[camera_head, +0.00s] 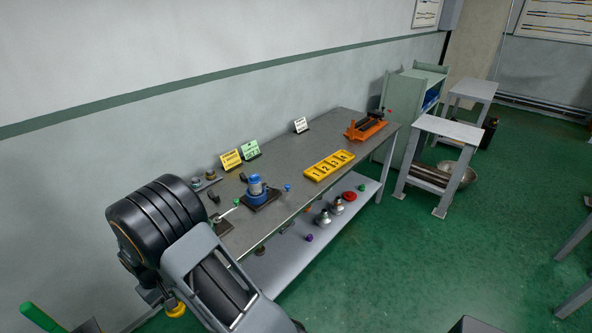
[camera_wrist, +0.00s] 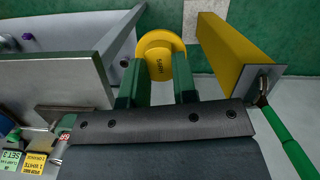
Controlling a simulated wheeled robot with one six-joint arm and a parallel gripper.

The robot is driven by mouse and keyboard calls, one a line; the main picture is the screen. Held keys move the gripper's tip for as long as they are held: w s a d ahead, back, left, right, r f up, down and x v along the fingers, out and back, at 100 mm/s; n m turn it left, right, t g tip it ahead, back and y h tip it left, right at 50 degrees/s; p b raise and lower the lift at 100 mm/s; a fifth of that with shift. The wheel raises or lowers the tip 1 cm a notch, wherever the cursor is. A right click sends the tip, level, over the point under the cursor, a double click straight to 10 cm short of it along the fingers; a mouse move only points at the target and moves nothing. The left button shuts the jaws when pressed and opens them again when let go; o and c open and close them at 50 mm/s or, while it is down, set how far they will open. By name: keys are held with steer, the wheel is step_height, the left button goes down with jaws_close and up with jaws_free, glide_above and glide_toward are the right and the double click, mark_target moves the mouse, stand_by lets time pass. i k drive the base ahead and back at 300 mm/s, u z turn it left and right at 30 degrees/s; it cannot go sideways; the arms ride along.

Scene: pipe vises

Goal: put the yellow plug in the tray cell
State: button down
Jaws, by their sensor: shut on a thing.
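The yellow plug (camera_wrist: 155,48) is a round flanged piece with dark lettering on its face. My gripper (camera_wrist: 157,75) is shut on it, with a dark green finger on each side. In the head view the plug (camera_head: 176,308) shows below my arm at the lower left, off the front of the bench and well away from the tray. The yellow tray (camera_head: 329,166) lies on the bench top towards the right, with several numbered cells in a row. The cells look empty from here, though small in the picture.
A blue vise (camera_head: 257,190) stands on the bench (camera_head: 300,143) left of the tray, and an orange vise (camera_head: 366,129) behind it. Sign cards stand along the wall side. The lower shelf (camera_head: 290,256) holds several loose fittings. A yellow beam (camera_wrist: 234,52) is close beside my gripper.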

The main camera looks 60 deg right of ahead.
mark_target(326, 168)
steer(key=u, duration=2.6)
steer(key=k, duration=2.35)
steer(key=z, duration=2.65)
steer(key=i, duration=0.45)
steer(key=z, duration=0.05)
